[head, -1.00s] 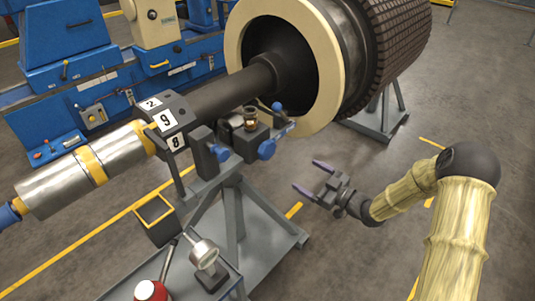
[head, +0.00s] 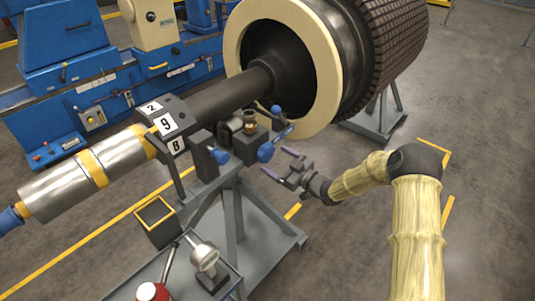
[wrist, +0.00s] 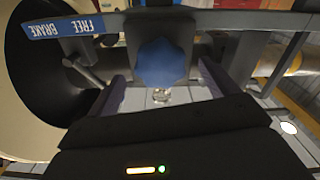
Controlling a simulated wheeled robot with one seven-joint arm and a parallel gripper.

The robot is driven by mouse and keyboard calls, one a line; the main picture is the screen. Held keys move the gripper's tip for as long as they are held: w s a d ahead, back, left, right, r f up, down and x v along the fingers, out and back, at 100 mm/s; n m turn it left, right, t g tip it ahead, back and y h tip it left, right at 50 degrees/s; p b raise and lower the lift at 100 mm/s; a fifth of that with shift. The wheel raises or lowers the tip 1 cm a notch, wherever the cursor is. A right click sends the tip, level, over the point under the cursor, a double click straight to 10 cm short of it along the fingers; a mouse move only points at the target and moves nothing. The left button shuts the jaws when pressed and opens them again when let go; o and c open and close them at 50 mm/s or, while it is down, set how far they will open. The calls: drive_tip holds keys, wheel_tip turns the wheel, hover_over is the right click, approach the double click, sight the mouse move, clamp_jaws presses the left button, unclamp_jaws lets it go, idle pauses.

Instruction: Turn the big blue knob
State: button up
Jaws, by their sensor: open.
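The big blue knob (head: 266,152) sits on the side of the rotor stand (head: 233,215), below the dark shaft. In the wrist view the blue knob (wrist: 162,62) is in the upper middle, lobed and facing me. My gripper (head: 279,163) is open and empty, just right of the knob in the head view. In the wrist view its two purple fingers lie to either side of the knob. I see no contact between them.
A blue lever plate marked FREE and BRAKE (wrist: 70,27) is close by at the upper left of the wrist view. The cream-rimmed rotor (head: 330,75) stands behind. Another blue knob (head: 219,156) is on the stand's left.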

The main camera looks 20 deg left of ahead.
sight(270, 156)
drive_tip(key=x, duration=0.5)
drive_tip(key=shift+c, duration=0.3)
drive_tip(key=c, duration=0.9)
